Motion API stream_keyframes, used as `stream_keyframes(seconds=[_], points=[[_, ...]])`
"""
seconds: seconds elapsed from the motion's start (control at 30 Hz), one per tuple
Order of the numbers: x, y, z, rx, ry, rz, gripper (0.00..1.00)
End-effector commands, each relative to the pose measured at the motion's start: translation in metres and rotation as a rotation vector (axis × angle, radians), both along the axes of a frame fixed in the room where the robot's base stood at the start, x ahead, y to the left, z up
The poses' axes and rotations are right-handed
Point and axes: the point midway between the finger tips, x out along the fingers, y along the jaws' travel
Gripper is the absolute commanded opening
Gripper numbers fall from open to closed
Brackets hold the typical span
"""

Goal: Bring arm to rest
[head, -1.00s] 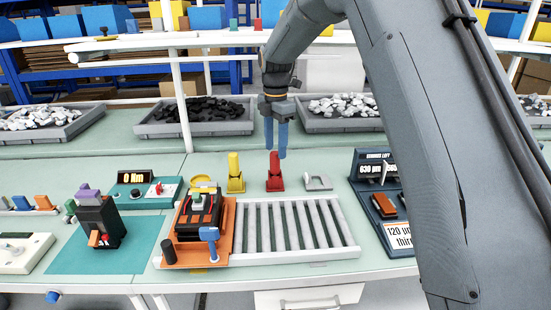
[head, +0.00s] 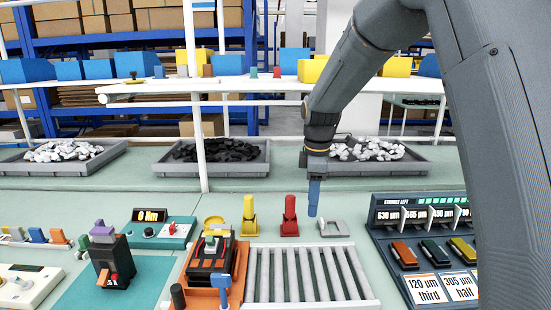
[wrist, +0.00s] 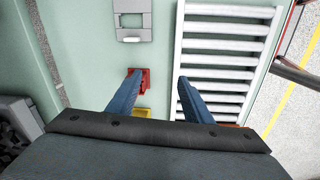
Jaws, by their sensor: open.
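My gripper (head: 314,197) hangs over the green bench, pointing down, with its fingers near the grey bracket in the head view. In the wrist view my gripper (wrist: 153,82) shows two blue fingers spread wide apart with nothing between them. The red stand (head: 289,217) is just left of the fingers in the head view, and it also shows behind the left finger in the wrist view (wrist: 144,80). The grey bracket (head: 334,228) lies flat on the bench. My fingers look apart from both.
A roller rack (head: 308,275) lies in front, beside an orange fixture (head: 238,285) holding a black breaker (head: 207,259). A yellow stand (head: 249,216) is left of the red one. A display panel (head: 425,240) stands right. Grey bins (head: 211,168) line the back.

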Motion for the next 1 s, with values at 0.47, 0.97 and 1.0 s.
stream_keyframes(seconds=[0.47, 0.97, 1.0], points=[[-0.180, -0.075, -0.048, 0.150, -0.105, -1.142, 0.46], [-0.266, -0.085, -0.081, 0.095, 0.006, -1.434, 0.46], [-0.267, -0.085, -0.081, 0.091, 0.010, -1.433, 0.46]])
